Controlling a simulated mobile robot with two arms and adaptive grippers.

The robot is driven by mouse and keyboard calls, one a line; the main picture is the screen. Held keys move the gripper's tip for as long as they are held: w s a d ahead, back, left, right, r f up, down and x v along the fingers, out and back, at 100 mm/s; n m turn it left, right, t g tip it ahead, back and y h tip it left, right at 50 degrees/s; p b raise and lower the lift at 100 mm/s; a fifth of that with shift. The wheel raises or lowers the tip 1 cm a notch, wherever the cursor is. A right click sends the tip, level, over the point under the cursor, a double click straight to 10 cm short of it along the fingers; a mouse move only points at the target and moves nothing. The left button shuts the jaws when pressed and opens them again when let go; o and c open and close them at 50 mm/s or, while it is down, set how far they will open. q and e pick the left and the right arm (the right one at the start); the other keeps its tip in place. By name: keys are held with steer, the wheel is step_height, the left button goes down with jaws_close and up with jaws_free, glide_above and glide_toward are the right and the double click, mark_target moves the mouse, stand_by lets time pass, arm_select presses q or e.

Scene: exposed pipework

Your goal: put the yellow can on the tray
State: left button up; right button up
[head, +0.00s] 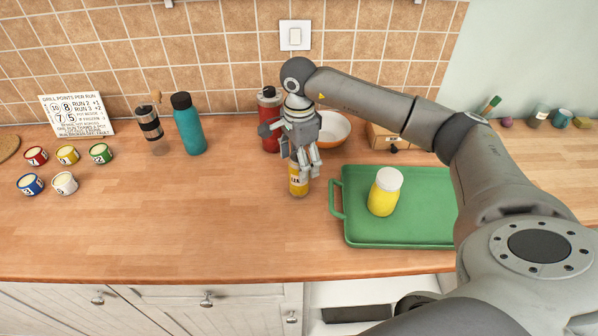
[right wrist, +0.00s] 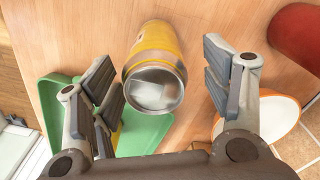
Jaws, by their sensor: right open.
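The yellow can (head: 298,188) stands upright on the wooden counter, left of the green tray (head: 338,203). My right gripper (head: 306,170) is open just above the can, its fingers hiding the can's top in the head view. In the right wrist view, the can (right wrist: 158,45) shows its silver top between the spread fingers of the right gripper (right wrist: 157,78), with a gap on each side. The tray also shows there (right wrist: 145,135). A yellow jar with a white lid (head: 384,195) stands on the tray. My left gripper is not in view.
A red bottle (head: 268,135) and a white-and-orange bowl (head: 333,132) stand close behind my right gripper. A teal bottle (head: 187,125), a grinder (head: 150,130) and several small paint pots (head: 66,155) are further left. The front middle of the counter is clear.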

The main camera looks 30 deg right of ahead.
steer(key=f+p, duration=0.1)
steer(key=f, duration=0.1)
steer(key=f+p, duration=0.1)
steer(key=f, duration=0.1)
steer(key=shift+s+a+f+p, duration=0.15)
steer(key=shift+s+f+p, duration=0.05)
steer(key=shift+f+p, duration=0.15)
steer(key=shift+f, duration=0.45)
steer(key=c, duration=1.2)
steer(key=shift+w, duration=0.1)
steer(key=shift+c, duration=1.1)
steer(key=shift+r, duration=0.15)
